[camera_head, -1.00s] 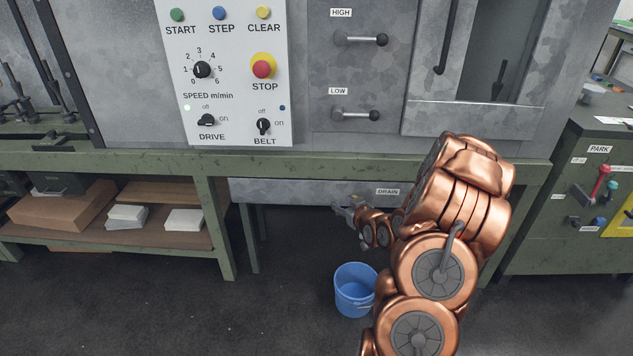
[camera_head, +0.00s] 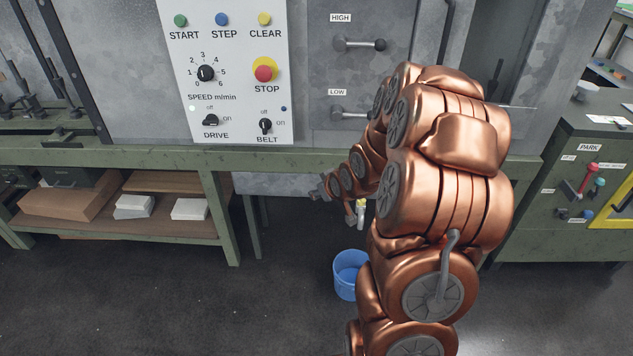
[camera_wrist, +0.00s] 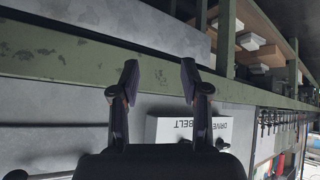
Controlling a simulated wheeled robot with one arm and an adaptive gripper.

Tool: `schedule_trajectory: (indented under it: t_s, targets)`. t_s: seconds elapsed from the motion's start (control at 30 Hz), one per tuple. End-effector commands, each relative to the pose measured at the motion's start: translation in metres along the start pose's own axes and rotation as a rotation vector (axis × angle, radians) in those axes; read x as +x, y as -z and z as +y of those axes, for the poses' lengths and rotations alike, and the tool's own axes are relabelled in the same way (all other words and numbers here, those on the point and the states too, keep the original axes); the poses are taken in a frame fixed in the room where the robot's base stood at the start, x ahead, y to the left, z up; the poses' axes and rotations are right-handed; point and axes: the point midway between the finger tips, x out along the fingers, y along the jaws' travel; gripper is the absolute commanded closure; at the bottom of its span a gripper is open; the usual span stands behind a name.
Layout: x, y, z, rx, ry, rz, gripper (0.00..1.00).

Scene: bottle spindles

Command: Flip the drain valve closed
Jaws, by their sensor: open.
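The drain valve (camera_head: 353,214) appears as a small brass-coloured piece with a pale yellow-white part beside it, just left of my arm in the head view. It sits below the bench's grey apron and above a blue bucket (camera_head: 348,274). The DRAIN label is hidden behind my arm, and I cannot tell the lever's position. My gripper (camera_head: 318,194) is at the left end of my arm, up and left of the valve and apart from it. In the wrist view my gripper (camera_wrist: 160,82) is open with nothing between its fingers; the valve is not seen there.
The control panel (camera_head: 230,70) with knobs and a red STOP button is above. The green bench beam (camera_head: 110,158) runs across, near my gripper. HIGH (camera_head: 360,45) and LOW levers stick out above. A shelf (camera_head: 165,222) with boxes is left. Open floor lies in front.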

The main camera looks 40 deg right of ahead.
Motion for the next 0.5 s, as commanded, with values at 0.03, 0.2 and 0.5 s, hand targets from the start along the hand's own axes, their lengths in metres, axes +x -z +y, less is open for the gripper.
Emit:
schedule_trajectory:
  t_s: [0.03,0.2,0.5]
  targets:
    - [-0.010,0.006,-0.004,-0.006,0.002,-0.018,0.54]
    - [-0.034,0.013,-0.016,-0.014,0.007,-0.082,0.54]
    - [-0.063,0.017,-0.031,-0.019,0.012,-0.158,0.54]
